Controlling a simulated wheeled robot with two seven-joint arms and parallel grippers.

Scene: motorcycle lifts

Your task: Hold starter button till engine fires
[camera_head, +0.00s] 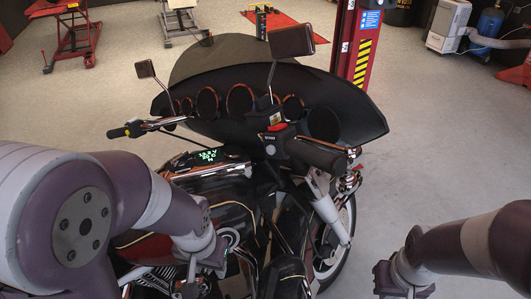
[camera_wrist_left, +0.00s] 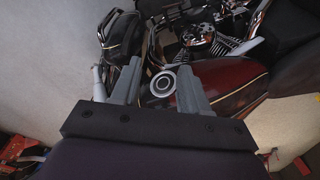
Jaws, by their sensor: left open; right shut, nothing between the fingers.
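The motorcycle stands in the middle of the head view with its black fairing (camera_head: 215,105) and gauges towards me. A switch housing with a red switch (camera_head: 277,127) sits at the inner end of the black right handlebar grip (camera_head: 318,153); I cannot make out the starter button itself. My left gripper (camera_head: 206,272) is low over the bike's tank area, well below the switch housing. In the left wrist view this gripper (camera_wrist_left: 160,68) is open, with a round silver cap (camera_wrist_left: 162,84) seen between its fingers. My right gripper (camera_head: 402,284) is shut and empty, right of the front wheel.
Two mirrors (camera_head: 291,40) stick up above the fairing. A red post (camera_head: 356,40) stands behind the bike.

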